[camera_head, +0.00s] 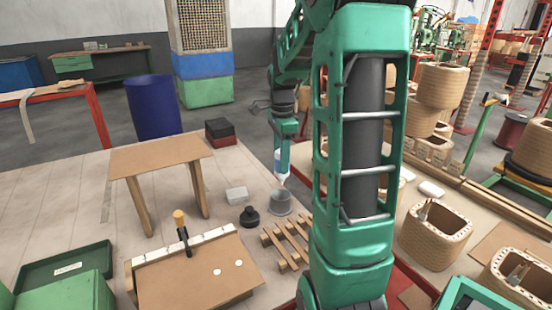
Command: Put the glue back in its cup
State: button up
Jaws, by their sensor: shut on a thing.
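The glue looks like a white bottle (280,180) with a narrow tip, pointing downward. My gripper (282,163) is shut on it and holds it above a grey cup (281,201). The cup stands upright on the table. The bottle's tip appears close to the cup's rim in the picture. I cannot tell whether it is directly over the opening or behind it. The fingers are small and partly merge with the bottle.
A black round object (250,217) and a white block (237,195) sit left of the cup. A wooden slatted rack (288,243) lies in front. A small wooden stand (160,156) is farther left. My arm hides the area to the right.

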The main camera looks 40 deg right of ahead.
jog(key=shift+a+f, duration=0.15)
jog(key=shift+f, duration=3.8)
jog(key=o, duration=1.2)
jog(key=shift+r, duration=0.1)
notch_tip(320, 180, up, 10)
jog(key=shift+w+r, duration=0.1)
jog(key=shift+r, duration=0.15)
